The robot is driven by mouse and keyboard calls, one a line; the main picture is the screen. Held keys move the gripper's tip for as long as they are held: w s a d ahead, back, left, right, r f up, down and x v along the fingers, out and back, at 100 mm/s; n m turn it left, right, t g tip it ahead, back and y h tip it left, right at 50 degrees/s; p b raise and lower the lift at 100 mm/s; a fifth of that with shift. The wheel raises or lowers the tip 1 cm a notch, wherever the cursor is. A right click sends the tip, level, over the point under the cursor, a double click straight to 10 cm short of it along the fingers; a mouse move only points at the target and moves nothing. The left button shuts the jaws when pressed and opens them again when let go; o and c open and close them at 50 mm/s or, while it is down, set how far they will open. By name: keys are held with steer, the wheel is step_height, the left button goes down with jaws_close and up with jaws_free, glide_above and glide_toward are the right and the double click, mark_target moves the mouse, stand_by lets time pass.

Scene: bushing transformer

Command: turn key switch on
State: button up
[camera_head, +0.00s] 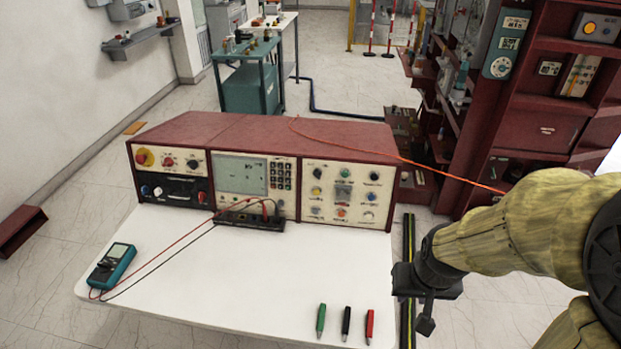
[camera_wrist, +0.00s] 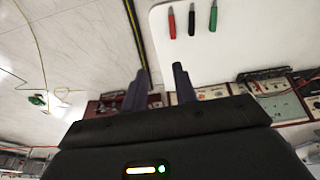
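A red console (camera_head: 262,135) with cream front panels stands at the back of a white table. Its left panel (camera_head: 167,163) has a red-and-yellow knob (camera_head: 144,157) and small red knobs. Its right panel (camera_head: 344,195) carries several buttons and dark round switches. I cannot tell which control is the key switch; they are too small. My gripper (camera_head: 425,303) is beyond the table's right edge, apart from the console. In the wrist view my gripper (camera_wrist: 159,84) shows two separated fingers with nothing between them. The console is partly seen at the right there.
The white table (camera_head: 200,280) holds a teal meter (camera_head: 111,266), a black terminal box (camera_head: 248,221) with leads, and green, black and red clips (camera_head: 346,324). An orange cable (camera_head: 440,172) runs right from the console. A red shelf unit (camera_head: 530,100) stands at the right.

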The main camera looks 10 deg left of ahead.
mark_target(317, 175)
steer(key=w+a+f+n+t+y+b, duration=0.1)
steer(key=w+a+f+n+t+b, duration=0.2)
steer(key=w, duration=0.7)
steer(key=w+a+f+n+t+y+b, duration=0.1)
steer(key=w+a+f+n+t+b, duration=0.3)
steer(key=w+a+t+b, duration=0.3)
steer(key=w+a+f+n+t+y+b, duration=0.1)
steer(key=w+a+f+n+t+b, duration=0.3)
steer(key=w+a, duration=0.6)
steer(key=w+f+t+b, duration=0.1)
steer(key=w+b, duration=0.1)
steer(key=w, duration=0.1)
steer(key=shift+w, duration=0.35)
steer(key=shift+s, duration=0.1)
steer(key=w+a+p, duration=0.1)
steer(key=w+a, duration=0.2)
steer(key=w, duration=1.4)
steer(key=shift+p, duration=0.4)
steer(key=shift+w+a, duration=0.1)
